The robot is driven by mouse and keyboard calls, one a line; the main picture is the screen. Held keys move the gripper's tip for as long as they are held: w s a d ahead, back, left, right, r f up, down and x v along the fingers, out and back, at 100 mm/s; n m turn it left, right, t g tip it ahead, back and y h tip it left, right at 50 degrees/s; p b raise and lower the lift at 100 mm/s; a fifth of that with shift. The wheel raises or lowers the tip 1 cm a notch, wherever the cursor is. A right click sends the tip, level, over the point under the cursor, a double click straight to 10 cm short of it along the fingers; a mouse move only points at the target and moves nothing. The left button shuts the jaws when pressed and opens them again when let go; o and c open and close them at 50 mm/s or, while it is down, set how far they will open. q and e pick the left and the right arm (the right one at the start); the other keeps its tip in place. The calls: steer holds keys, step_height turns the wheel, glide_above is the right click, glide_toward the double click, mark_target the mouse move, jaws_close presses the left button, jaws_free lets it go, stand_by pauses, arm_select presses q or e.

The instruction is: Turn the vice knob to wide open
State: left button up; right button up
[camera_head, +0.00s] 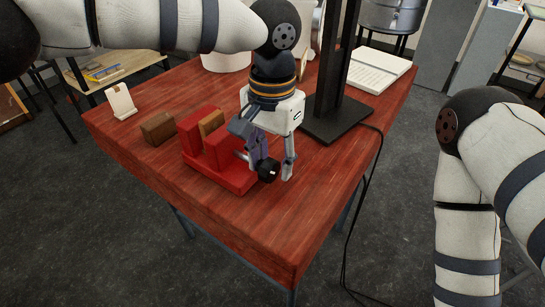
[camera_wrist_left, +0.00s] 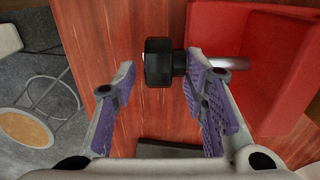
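The red vice (camera_head: 217,174) stands on the wooden table, with a brown wooden block (camera_head: 211,123) between its jaws. Its black knob (camera_head: 267,170) sits on a metal shaft at the vice's right side; the knob (camera_wrist_left: 158,62) and shaft (camera_wrist_left: 228,62) also show in the left wrist view. My left gripper (camera_head: 276,172) points down at the knob with its fingers spread. In the left wrist view, the knob lies between the fingertips, close to the right finger and with a gap to the left one. My right gripper is out of view.
A lamp stand with a dark base (camera_head: 340,121) stands just right of my left gripper, its cable running off the table. A second brown block (camera_head: 158,128) and a small white holder (camera_head: 121,102) lie left of the vice. The table's front is clear (camera_head: 270,225).

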arm_select(q)
jaws_close()
steer(key=shift+s, duration=0.1)
steer(key=shift+s+a+r+t+h, duration=0.1)
steer(key=shift+s+r+t+h, duration=0.05)
steer(key=shift+t+h, duration=0.55)
steer(key=shift+s+a+t+h+p, duration=0.1)
steer(key=shift+s+t+h+p, duration=0.1)
steer(key=shift+t+h, duration=0.65)
steer(key=shift+s+a+t+h+p, duration=0.15)
steer(key=shift+t+h, duration=0.3)
steer(key=shift+t, duration=0.7)
steer(key=shift+d, duration=0.1)
steer(key=shift+o, duration=0.4)
jaws_free()
steer(key=shift+d, duration=0.1)
steer(key=shift+a, duration=0.2)
